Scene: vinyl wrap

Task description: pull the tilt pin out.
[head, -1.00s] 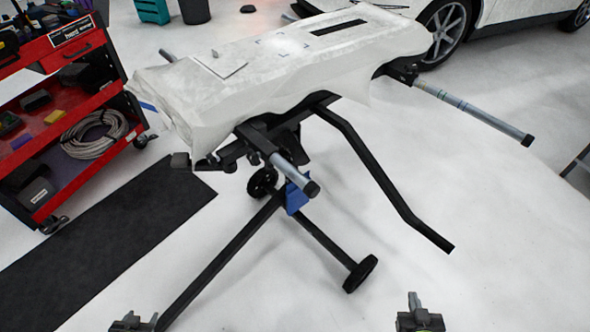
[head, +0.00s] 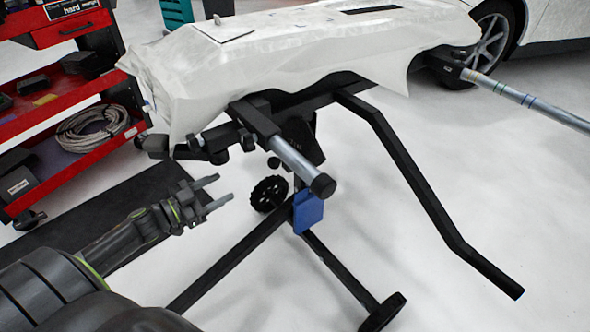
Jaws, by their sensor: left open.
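A black wheeled stand (head: 240,262) holds up a panel under a wrinkled white cover (head: 300,50). Under the panel's near end are a black bracket and small dark knobs (head: 247,141). I cannot tell which small part is the tilt pin. A grey tube with a black end cap (head: 297,160) sticks out toward me beside the bracket. My left gripper (head: 224,190) is open and empty. In the picture it is below and left of the bracket, its fingers pointing right and apart from the stand. My right gripper is out of view.
A blue piece (head: 308,211) hangs on the stand's post. A bent black bar (head: 425,190) reaches out to the lower right. A red tool cart (head: 70,100) stands at the left near a dark mat (head: 110,200). A white car (head: 550,25) is behind.

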